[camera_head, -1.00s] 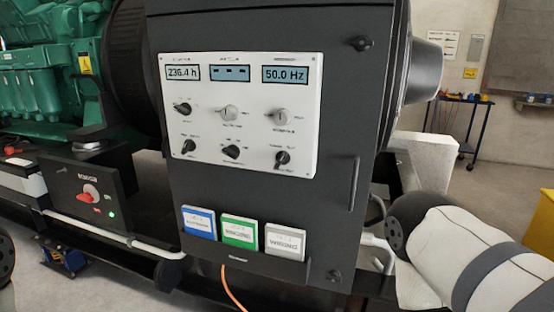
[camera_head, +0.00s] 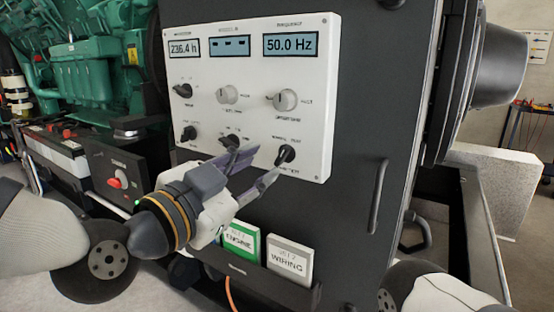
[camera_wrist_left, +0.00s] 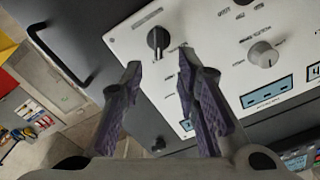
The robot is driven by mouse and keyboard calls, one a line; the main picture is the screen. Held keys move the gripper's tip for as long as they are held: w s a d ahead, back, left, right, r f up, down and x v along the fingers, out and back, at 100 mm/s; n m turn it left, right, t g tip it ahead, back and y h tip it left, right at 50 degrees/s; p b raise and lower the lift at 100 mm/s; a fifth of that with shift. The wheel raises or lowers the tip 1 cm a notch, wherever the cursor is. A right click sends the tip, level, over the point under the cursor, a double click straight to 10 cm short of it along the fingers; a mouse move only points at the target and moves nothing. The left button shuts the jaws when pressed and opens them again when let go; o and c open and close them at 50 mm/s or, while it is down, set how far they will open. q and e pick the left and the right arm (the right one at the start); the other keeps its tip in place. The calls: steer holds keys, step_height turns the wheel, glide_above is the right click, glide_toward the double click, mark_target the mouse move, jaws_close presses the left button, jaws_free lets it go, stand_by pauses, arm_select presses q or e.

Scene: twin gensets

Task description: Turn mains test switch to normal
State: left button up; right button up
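The white control panel (camera_head: 255,65) faces me on the dark cabinet. The mains test switch appears to be the black knob at its lower right (camera_head: 285,154); its small lettering is hard to read. In the left wrist view this knob (camera_wrist_left: 158,40) lies just beyond the fingertips, its pointer roughly upright in that picture. My left gripper (camera_head: 258,163) is open and empty, its fingertips spread on either side of the line to the knob, with no contact visible. Only part of my right arm shows at the lower right; its gripper is out of view.
Close by are other black knobs (camera_head: 190,133) and grey knobs (camera_head: 286,100). Displays (camera_head: 290,44) top the panel. Below are green (camera_head: 241,241) and grey manuals (camera_head: 288,262). A cabinet handle (camera_head: 378,197) stands to the right. A red switch (camera_head: 119,182) sits on a box at left.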

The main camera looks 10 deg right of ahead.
mark_target(281, 154)
arm_select(q)
steer(key=x, duration=0.7)
steer(key=shift+f, duration=0.1)
jaws_close()
